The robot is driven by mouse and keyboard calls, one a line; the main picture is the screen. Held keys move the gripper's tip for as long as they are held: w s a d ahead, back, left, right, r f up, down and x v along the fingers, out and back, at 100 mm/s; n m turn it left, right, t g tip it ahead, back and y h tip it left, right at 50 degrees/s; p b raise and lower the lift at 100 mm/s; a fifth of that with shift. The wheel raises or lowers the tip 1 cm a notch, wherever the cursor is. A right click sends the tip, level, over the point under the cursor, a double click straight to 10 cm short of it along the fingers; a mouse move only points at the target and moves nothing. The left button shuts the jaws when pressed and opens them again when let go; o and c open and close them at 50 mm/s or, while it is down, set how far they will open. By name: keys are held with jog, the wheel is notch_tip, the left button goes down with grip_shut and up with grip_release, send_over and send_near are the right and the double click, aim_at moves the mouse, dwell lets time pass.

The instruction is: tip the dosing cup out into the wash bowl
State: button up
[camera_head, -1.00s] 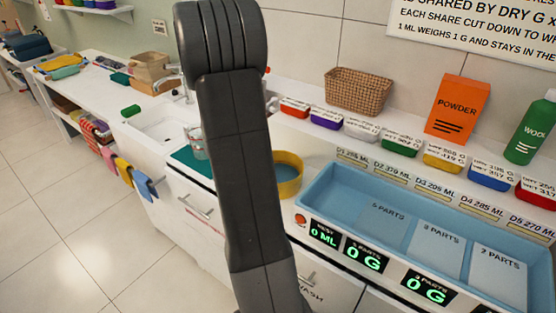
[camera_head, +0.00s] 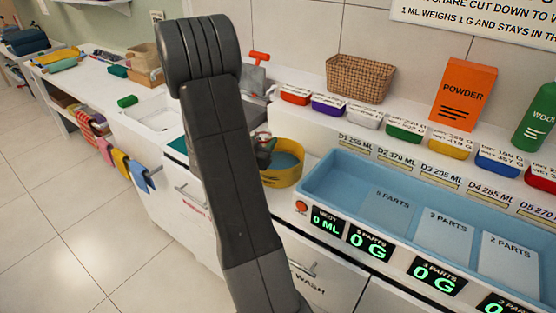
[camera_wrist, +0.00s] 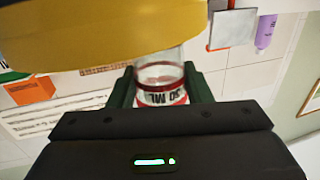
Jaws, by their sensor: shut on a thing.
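The clear dosing cup (camera_wrist: 160,80) has red bands and dark print. My gripper (camera_wrist: 160,92) is shut on it, with a green finger on each side. The yellow wash bowl (camera_wrist: 100,40) fills the upper left of the wrist view, right by the cup's far end. In the head view, the bowl (camera_head: 283,179) stands on the counter with blue-green inside. My gripper (camera_head: 264,150) is at the bowl's left rim, partly behind my arm. The cup is small and partly hidden there; I cannot tell its exact tilt or contents.
A blue tray (camera_head: 335,172) with marked parts and displays reading 0 stands right of the bowl. Behind are a wicker basket (camera_head: 360,80), an orange powder box (camera_head: 463,95) and several labelled tubs. A white sink (camera_head: 152,115) is at left.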

aim_at(263, 133)
dwell(0.3)
jog(key=shift+d+r+p, duration=0.1)
jog(key=shift+r+p, duration=1.05)
jog(key=shift+r, duration=0.4)
